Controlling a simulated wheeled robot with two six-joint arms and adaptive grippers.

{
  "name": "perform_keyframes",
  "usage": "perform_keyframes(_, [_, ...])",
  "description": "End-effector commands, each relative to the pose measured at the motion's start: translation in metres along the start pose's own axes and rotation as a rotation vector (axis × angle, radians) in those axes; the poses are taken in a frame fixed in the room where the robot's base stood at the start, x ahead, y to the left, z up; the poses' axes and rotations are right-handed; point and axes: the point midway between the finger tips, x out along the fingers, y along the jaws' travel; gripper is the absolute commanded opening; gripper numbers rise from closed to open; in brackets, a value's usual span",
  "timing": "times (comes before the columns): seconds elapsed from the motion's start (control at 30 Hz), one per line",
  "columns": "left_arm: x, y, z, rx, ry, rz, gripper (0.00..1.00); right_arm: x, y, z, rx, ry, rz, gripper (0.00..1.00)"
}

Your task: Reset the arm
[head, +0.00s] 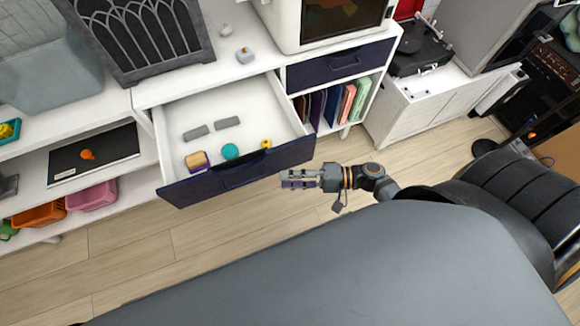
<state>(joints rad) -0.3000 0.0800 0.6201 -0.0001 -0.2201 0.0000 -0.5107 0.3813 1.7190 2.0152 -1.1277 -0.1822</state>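My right arm comes in from the right and ends in the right gripper (286,180). The gripper points left and hangs over the wooden floor, just to the right of the front of an open drawer (238,178). My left gripper is not in view.
The pulled-out drawer holds two grey blocks (196,133), a turquoise round item (230,151), a tan-and-purple block (196,160) and a small yellow item (266,144). A record player (418,48) stands on a white cabinet at the right. Bare floor (130,250) lies in front.

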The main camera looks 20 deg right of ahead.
Motion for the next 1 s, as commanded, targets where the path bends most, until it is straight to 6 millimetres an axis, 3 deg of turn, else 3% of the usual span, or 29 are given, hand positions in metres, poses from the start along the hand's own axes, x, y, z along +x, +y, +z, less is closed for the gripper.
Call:
perform_keyframes(0.27, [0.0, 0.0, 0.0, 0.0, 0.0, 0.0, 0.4, 0.0, 0.001, 0.0, 0.0, 0.001, 0.001, 0.32])
perform_keyframes(0.37, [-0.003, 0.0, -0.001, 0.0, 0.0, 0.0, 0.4, -0.002, 0.016, -0.005, 0.005, 0.026, 0.052, 0.32])
perform_keyframes(0.47, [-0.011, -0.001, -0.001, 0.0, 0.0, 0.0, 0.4, -0.011, 0.067, -0.018, 0.014, 0.1, 0.213, 0.32])
perform_keyframes(0.57, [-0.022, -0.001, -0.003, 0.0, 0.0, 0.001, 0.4, -0.038, 0.145, -0.028, 0.016, 0.193, 0.471, 0.32])
perform_keyframes(0.7, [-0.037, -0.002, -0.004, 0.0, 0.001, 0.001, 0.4, -0.101, 0.253, -0.019, -0.034, 0.27, 0.879, 0.32])
perform_keyframes(0.8, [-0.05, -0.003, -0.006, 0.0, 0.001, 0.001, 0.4, -0.15, 0.312, 0.005, -0.131, 0.25, 1.165, 0.32])
perform_keyframes(0.9, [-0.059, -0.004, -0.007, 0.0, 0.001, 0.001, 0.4, -0.184, 0.345, 0.033, -0.271, 0.169, 1.372, 0.32])
perform_keyframes(1.0, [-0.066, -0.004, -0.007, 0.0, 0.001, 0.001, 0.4, -0.199, 0.362, 0.056, -0.409, 0.065, 1.484, 0.32])
